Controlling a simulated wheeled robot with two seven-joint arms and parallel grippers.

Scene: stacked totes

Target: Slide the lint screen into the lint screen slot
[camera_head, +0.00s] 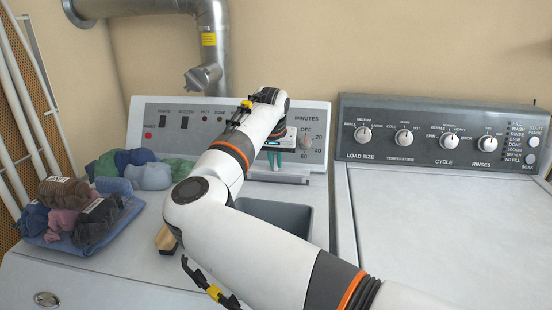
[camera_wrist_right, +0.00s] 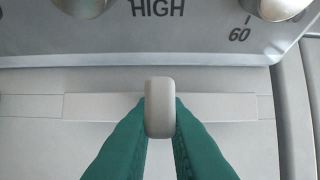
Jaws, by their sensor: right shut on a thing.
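The lint screen shows in the right wrist view as a pale grey rounded handle (camera_wrist_right: 160,108) over a long light strip (camera_wrist_right: 222,107) on the dryer top, below the control panel. My right gripper (camera_wrist_right: 160,120) has its teal fingers shut on both sides of the handle. In the head view the right gripper (camera_head: 281,158) points down at the back of the dryer top, just in front of the panel. A light grey bar (camera_head: 292,177) lies under its fingers. The slot opening is hidden, and I cannot tell how deep the screen sits. My left gripper is out of view.
A dark grey bin (camera_head: 290,214) stands in front of the bar, partly behind my right arm. A wooden block-like object (camera_head: 167,241) lies left of it. Folded clothes (camera_head: 75,212) cover the dryer's left side. The washer top (camera_head: 440,225) at right is clear.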

